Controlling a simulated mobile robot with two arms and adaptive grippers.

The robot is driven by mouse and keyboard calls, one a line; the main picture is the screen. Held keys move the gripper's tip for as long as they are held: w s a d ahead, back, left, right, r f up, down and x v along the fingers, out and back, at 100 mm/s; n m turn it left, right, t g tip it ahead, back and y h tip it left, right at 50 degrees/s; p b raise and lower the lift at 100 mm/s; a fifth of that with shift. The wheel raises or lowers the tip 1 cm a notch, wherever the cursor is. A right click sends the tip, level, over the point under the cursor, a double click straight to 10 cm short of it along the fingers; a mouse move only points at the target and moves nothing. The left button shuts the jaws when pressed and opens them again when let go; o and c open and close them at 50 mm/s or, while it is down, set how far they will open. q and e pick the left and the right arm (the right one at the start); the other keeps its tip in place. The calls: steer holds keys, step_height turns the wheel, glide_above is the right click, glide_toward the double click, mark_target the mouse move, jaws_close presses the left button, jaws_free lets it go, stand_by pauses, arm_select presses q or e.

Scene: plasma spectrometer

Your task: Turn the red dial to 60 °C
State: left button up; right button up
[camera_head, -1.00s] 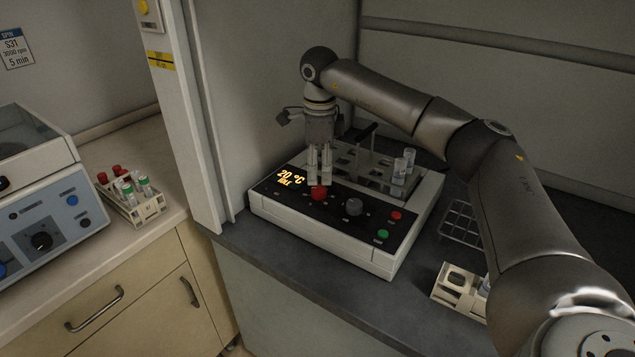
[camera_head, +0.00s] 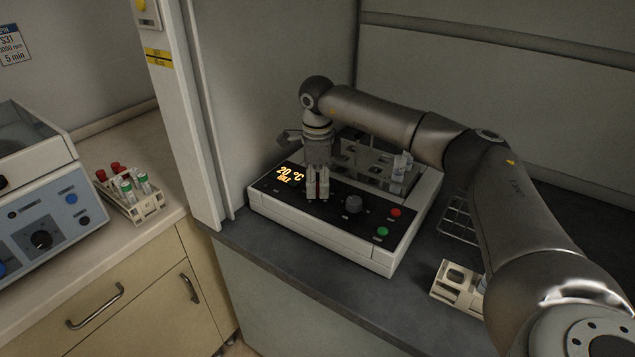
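The heating block device (camera_head: 310,222) stands on the dark bench, its display (camera_head: 289,174) reading 20 °C. The red dial (camera_head: 317,188) is mostly hidden behind the fingers of my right gripper (camera_head: 317,196); a bit of red shows between them. My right gripper points down over the dial with a finger on either side of it. I cannot tell whether the fingers touch the dial. A grey dial (camera_head: 353,204), a red button (camera_head: 395,212) and a green button (camera_head: 383,231) sit to the right on the panel. My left gripper is not in view.
A tube rack part with clear vials (camera_head: 401,166) stands at the device's back. A wire rack (camera_head: 458,220) and a beige holder (camera_head: 457,281) are to the right. A tube rack (camera_head: 133,200) and a centrifuge (camera_head: 40,205) are on the left bench, past a white frame post (camera_head: 180,110).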

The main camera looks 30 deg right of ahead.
steer(key=shift+c, duration=0.9)
steer(key=shift+m, duration=0.5)
steer(key=m+p, duration=0.1)
steer(key=m, duration=0.4)
steer(key=shift+w+p, duration=0.1)
steer(key=shift+p, duration=0.2)
steer(key=m+p, duration=0.1)
steer(key=m, duration=0.4)
steer(key=shift+m, duration=0.3)
steer(key=m+p, duration=0.1)
steer(key=m, duration=0.5)
steer(key=shift+w+d+r+g+p, duration=0.1)
steer(key=shift+g+p, duration=0.3)
arm_select(q)
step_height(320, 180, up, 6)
steer(key=p, duration=0.1)
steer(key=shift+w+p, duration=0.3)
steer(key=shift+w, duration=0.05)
arm_select(e)
steer(key=m, duration=0.6)
steer(key=shift+d, duration=0.15)
